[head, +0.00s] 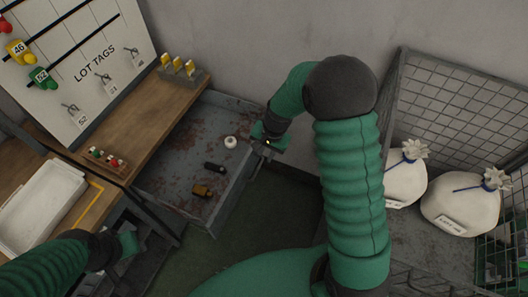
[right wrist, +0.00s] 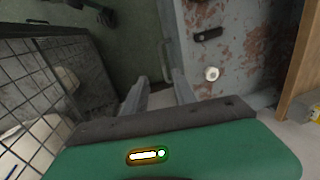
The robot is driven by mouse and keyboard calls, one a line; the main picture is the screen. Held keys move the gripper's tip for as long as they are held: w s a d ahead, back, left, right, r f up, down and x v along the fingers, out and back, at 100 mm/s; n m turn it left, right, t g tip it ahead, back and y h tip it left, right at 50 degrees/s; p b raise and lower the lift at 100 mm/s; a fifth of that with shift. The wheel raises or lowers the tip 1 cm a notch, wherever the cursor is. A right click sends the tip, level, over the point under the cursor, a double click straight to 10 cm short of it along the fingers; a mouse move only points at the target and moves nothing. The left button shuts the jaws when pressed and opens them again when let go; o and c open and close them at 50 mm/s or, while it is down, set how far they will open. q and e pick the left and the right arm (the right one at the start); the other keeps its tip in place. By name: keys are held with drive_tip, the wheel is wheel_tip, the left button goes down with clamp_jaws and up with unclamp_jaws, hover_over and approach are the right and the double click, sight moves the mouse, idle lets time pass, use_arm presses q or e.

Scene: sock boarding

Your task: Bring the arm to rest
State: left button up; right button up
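My right arm (head: 350,190) is green and bends over to the middle of the head view. My right gripper (head: 266,144) is above the right edge of the grey, rust-stained tray (head: 180,150). In the right wrist view its two fingers (right wrist: 157,82) stand apart with nothing between them. My left arm (head: 50,268) comes in at the lower left, beside the white bin. The left gripper (head: 128,246) is only partly seen there, and its fingers cannot be made out.
A wooden shelf (head: 150,105) and lot tag board (head: 85,60) stand left. A mesh cage (head: 455,100) with white sacks (head: 462,208) stands right. Green floor (head: 265,205) between is clear.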

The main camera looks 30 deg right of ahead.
drive_tip(key=s+a+r+n, duration=0.2)
drive_tip(key=s+r+n, duration=0.2)
drive_tip(key=s, duration=0.3)
drive_tip(key=s+a+r+n+h, duration=0.1)
drive_tip(key=s+a+r+n, duration=0.1)
drive_tip(key=s+n, duration=0.4)
drive_tip(key=shift+s+a+r+t, duration=0.4)
drive_tip(key=shift+s+r, duration=0.1)
drive_tip(key=shift+r, duration=0.4)
drive_tip(key=shift+s+a, duration=0.1)
drive_tip(key=shift+a, duration=0.1)
